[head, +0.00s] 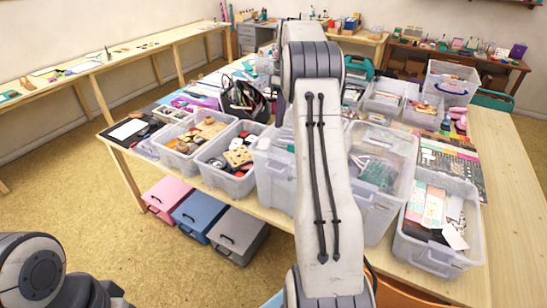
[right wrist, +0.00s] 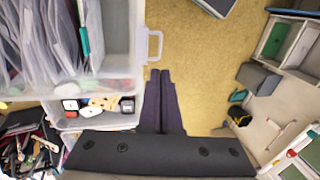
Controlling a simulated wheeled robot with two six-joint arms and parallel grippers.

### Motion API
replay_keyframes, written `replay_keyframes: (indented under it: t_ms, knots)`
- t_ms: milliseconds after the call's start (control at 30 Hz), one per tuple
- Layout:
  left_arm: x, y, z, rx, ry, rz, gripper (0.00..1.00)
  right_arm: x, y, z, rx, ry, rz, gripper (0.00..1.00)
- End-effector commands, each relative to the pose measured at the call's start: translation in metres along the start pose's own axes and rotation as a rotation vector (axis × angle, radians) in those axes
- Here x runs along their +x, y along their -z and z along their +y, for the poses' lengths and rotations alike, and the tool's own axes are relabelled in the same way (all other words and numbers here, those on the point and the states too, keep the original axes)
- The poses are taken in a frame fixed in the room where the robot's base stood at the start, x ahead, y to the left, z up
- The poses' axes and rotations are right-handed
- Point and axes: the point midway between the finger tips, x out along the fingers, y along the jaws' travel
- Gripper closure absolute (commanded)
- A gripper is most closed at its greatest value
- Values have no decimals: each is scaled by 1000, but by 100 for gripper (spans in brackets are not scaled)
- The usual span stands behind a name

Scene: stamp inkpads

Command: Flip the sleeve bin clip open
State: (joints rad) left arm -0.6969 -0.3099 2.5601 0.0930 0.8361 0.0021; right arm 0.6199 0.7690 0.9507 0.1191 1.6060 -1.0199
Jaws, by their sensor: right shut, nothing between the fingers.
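The sleeve bin (right wrist: 112,90), a clear plastic bin full of upright plastic sleeves, fills the upper left of the right wrist view. In the head view it appears to be the clear bin (head: 272,170) partly hidden behind my right arm. Its pale loop-shaped clip (right wrist: 156,46) juts from the wall facing the floor. My right gripper (right wrist: 160,72) is shut and empty, its dark fingertips just below the clip in that picture. I cannot tell whether they touch it. In the head view my arm hides this gripper. My left gripper is not in view.
A bin (head: 225,168) of stamps and small parts stands left of the sleeve bin. More clear bins (head: 432,255) crowd the table to the right. Pink, blue and grey boxes (head: 240,235) stand on the floor below. A black caddy (head: 245,98) sits behind.

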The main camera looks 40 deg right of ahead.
Motion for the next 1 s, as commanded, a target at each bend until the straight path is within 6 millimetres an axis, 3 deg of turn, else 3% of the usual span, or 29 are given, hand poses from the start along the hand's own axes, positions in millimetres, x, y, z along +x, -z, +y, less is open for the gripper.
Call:
replay_keyframes:
  t_ms: [367,800,1000]
  knots:
    - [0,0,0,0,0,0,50,11,1,-1,0,2,-1,100]
    - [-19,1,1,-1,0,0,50,97,0,-2,1,4,-3,100]
    - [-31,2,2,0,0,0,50,126,1,-2,1,1,-1,100]
